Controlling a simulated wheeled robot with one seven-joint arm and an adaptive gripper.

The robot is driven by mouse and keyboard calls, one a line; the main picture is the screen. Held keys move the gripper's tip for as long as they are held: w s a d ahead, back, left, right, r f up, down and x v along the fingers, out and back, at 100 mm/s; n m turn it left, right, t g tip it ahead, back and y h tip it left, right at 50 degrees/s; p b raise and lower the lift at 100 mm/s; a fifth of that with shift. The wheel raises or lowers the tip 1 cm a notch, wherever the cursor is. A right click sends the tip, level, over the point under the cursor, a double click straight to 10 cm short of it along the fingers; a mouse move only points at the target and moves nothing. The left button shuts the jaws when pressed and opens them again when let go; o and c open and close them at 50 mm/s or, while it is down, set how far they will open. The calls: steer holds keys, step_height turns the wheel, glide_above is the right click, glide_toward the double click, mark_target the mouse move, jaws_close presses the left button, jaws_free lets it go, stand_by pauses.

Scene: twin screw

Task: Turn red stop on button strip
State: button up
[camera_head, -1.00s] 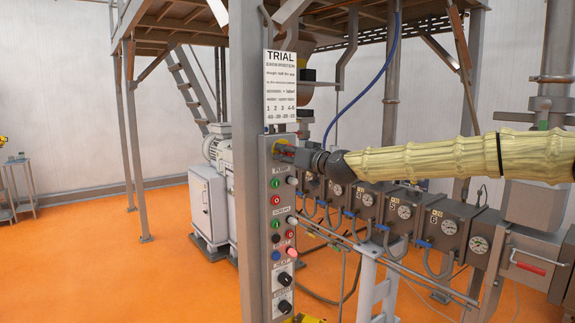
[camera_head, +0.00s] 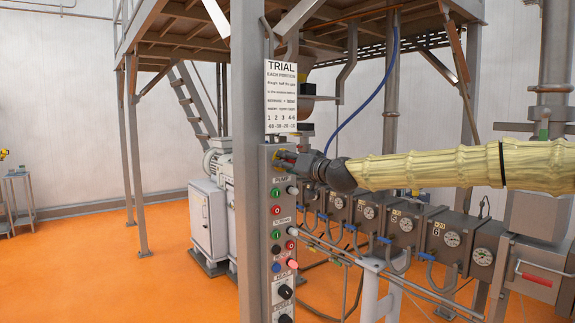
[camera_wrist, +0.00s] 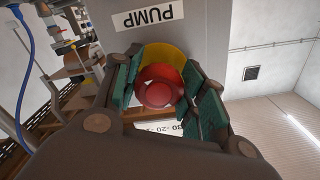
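The button strip (camera_head: 279,224) is a tall grey panel on a post in the head view. At its top sits the red stop, a round red knob on a yellow base; the knob (camera_wrist: 158,92) shows clearly in the wrist view. My gripper (camera_head: 290,159) is at the stop, largely covering it in the head view. In the wrist view my gripper (camera_wrist: 162,90) has its green-padded fingers on either side of the knob, very close to its edges. Whether both pads press on it cannot be told.
Below the stop are several green, red, black and blue buttons and black rotary knobs (camera_head: 285,292). A paper sign (camera_head: 282,95) hangs above the strip. A row of dark barrel blocks with gauges (camera_head: 402,223) runs right, below my arm. Orange floor is open at left.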

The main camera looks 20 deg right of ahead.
steer(key=o, duration=0.4)
steer(key=shift+c, duration=0.2)
steer(key=v, duration=1.2)
steer(key=shift+d, duration=0.1)
